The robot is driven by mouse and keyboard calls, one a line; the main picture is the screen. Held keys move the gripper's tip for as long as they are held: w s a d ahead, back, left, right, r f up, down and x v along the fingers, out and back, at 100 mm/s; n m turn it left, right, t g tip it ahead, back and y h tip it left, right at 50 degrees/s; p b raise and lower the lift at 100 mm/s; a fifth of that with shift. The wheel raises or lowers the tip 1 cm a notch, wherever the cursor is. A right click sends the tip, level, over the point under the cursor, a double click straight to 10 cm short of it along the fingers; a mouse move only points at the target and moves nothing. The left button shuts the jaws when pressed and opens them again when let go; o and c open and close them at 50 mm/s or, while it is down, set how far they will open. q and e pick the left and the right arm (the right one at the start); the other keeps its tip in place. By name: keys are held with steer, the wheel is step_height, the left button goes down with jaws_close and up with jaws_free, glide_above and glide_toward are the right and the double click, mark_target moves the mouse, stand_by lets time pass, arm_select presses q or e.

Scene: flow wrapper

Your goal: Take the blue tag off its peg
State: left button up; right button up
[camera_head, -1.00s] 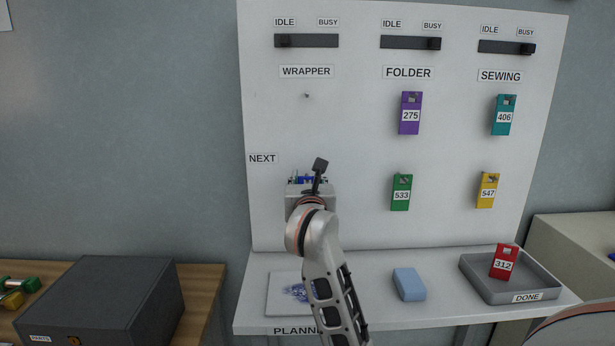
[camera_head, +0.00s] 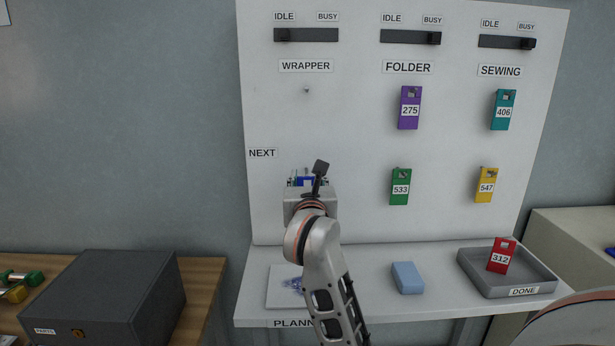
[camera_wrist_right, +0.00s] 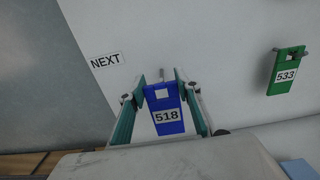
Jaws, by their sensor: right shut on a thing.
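The blue tag (camera_wrist_right: 165,108), numbered 518, is upright between the two fingers of my right gripper (camera_wrist_right: 160,82) in the right wrist view. The fingers are shut on its sides. Its top hole shows light, and I see no peg through it. In the head view, only a sliver of the blue tag (camera_head: 306,181) shows behind my right gripper (camera_head: 308,184), in front of the board right of the NEXT label (camera_head: 262,153). The wrist hides the rest there. I cannot tell whether the tag still touches its peg. My left gripper is not in view.
The white board (camera_head: 350,150) has an empty peg (camera_head: 307,90) under WRAPPER. The green tag 533 (camera_head: 400,187) hangs to the right, with purple, teal and yellow tags beyond. A blue block (camera_head: 407,278) and the DONE tray (camera_head: 550,284) holding a red tag (camera_head: 501,256) are on the shelf.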

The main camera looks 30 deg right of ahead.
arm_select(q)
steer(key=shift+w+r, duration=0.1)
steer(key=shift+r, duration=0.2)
arm_select(e)
steer(key=shift+v, duration=1.15)
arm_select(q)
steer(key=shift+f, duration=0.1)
